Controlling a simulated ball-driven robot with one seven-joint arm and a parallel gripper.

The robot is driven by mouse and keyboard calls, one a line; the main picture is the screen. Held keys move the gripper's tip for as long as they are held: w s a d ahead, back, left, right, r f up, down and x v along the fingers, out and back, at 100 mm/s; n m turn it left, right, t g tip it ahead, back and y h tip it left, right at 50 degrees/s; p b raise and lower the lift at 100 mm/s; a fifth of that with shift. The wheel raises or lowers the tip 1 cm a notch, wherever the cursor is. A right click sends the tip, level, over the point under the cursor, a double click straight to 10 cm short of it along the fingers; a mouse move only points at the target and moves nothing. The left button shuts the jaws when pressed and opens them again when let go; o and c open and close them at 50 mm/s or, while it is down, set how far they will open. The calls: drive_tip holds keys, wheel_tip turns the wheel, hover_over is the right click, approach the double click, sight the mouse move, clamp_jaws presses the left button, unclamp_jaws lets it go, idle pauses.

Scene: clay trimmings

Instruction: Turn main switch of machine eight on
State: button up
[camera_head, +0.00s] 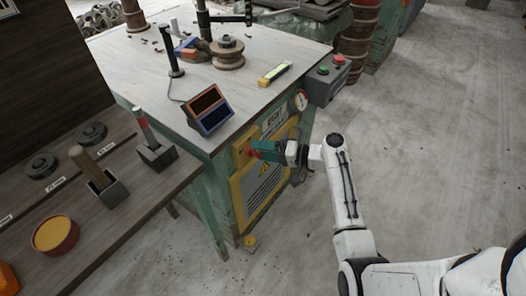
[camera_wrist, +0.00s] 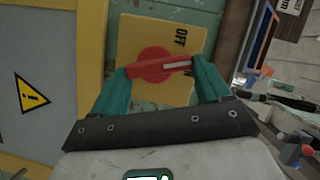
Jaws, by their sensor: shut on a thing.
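The main switch is a red rotary knob with a pale stripe (camera_wrist: 154,66) on a yellow plate (camera_wrist: 136,36) in the wrist view. The plate reads OFF near the upper right. A second label by the right finger is mostly hidden. The stripe points right, a little below the OFF word. I cannot tell whether it is at a set position. My gripper (camera_wrist: 162,78) has its two green fingers shut on the ends of the knob's handle. In the head view my gripper (camera_head: 259,150) reaches from the right to the front of the green machine (camera_head: 221,185).
A grey button box (camera_head: 326,78) juts from the machine's right corner. A tilted display (camera_head: 209,110) and tools stand on the top. Open floor (camera_head: 440,130) is to the right.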

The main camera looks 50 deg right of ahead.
drive_tip(key=shift+d+f+m+t+y, duration=0.15)
drive_tip(key=shift+m+t+y, duration=0.15)
drive_tip(key=shift+m, duration=0.55)
drive_tip(key=shift+d+f+m+t+y, duration=0.15)
drive_tip(key=shift+m+t, duration=0.25)
drive_tip(key=shift+m, duration=0.45)
drive_tip(key=shift+a, duration=0.1)
drive_tip(key=o, duration=1)
drive_tip(key=v, duration=1.1)
drive_tip(key=shift+w, duration=0.1)
